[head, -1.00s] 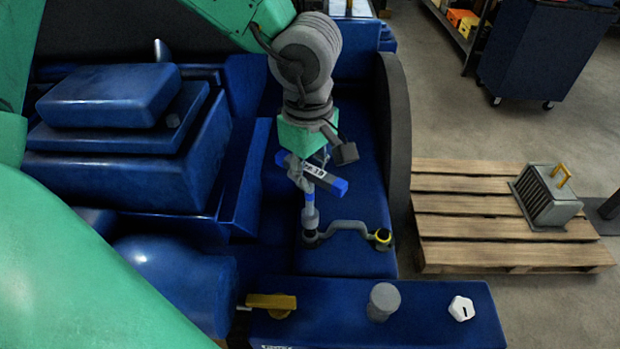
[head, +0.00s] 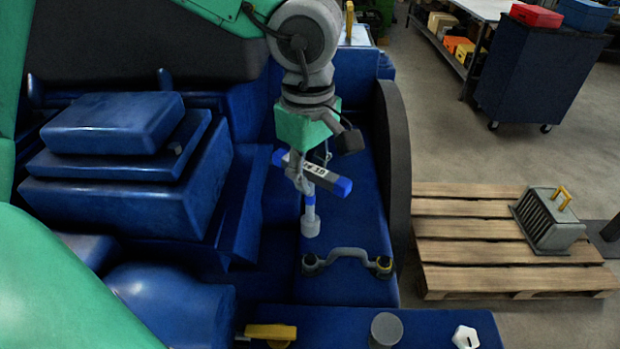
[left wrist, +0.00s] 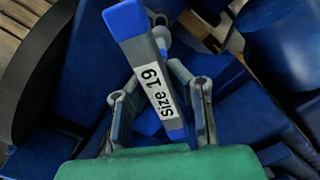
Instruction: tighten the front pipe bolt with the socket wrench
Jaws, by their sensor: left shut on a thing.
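My left gripper (head: 304,172) is shut on the socket wrench (head: 336,184), which has a grey body, blue handle ends and a white label. The wrench's socket points down, apart from and above the left end of the curved grey pipe (head: 346,252). A dark bolt (head: 311,262) shows at that left end. Another bolt (head: 384,264) with a yellow ring is at the right end. My right gripper is not in view.
The pipe sits on the blue engine block (head: 345,290). Blue stepped covers (head: 110,125) rise at the left. A dark curved guard (head: 396,165) stands at the right. A yellow-handled valve (head: 270,332) and a grey knob (head: 386,329) are in front. A wooden pallet (head: 470,235) lies beyond.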

